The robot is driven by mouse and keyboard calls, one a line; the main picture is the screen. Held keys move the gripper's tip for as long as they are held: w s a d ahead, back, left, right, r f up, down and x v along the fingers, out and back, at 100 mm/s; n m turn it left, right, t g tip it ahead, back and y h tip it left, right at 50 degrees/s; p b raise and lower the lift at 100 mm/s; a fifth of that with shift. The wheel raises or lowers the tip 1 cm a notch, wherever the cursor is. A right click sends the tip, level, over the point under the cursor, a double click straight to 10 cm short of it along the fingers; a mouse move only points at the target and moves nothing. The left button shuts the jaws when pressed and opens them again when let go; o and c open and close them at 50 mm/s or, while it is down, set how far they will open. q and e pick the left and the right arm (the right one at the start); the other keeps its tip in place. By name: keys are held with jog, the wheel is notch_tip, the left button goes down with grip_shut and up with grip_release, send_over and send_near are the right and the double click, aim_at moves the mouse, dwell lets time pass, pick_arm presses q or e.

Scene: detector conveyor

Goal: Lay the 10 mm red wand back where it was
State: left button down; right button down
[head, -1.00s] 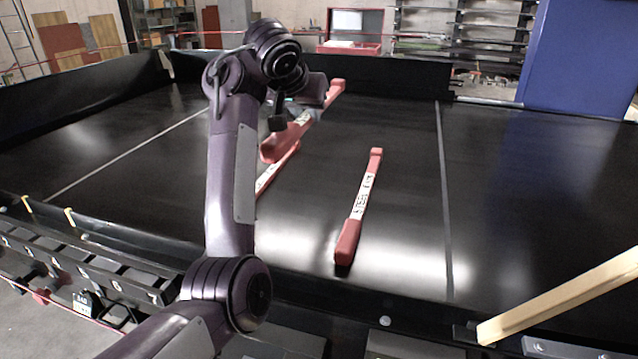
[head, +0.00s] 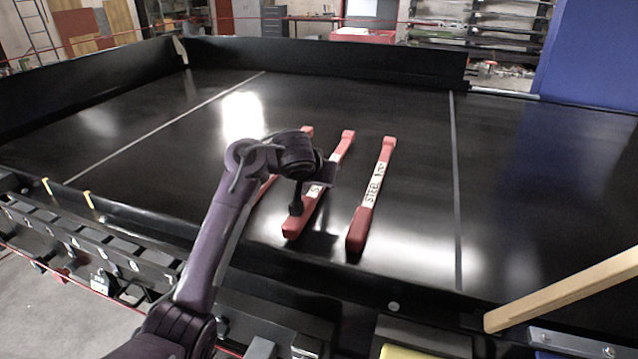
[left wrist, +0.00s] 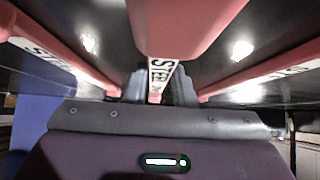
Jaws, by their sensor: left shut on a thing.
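Three red wands with white labels are on or just over the black belt (head: 400,225). My left gripper (head: 316,182) is shut on the middle red wand (head: 293,228), around its labelled part. I cannot tell whether this wand touches the belt. In the left wrist view its thick red end (left wrist: 185,25) is nearest the camera, and the fingers (left wrist: 160,85) sit on both sides of its label. The right wand (head: 358,228) lies apart, its label reading STEEL; the number is unclear. The left wand (head: 307,131) is mostly hidden behind my arm. My right gripper is not in view.
A numbered black rack (head: 75,243) runs along the front left edge. A pale wooden bar (head: 565,290) slants in at the front right. Low black walls (head: 330,58) bound the back and left. Bare belt lies left and right of the wands.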

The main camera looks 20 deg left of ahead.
aim_at(307, 197)
pick_arm(q)
jog(key=shift+w+a+f, duration=0.1)
jog(key=shift+f, duration=0.35)
jog(key=c, duration=1.2)
grip_release()
jog(key=shift+f, duration=0.1)
jog(key=shift+r, duration=0.3)
jog(key=p+v, duration=0.3)
jog(key=v, duration=0.7)
jog(key=shift+s+r+p, duration=0.2)
jog(key=shift+s+p, duration=0.1)
jog(key=shift+s+r, duration=0.35)
jog(key=shift+s, duration=0.15)
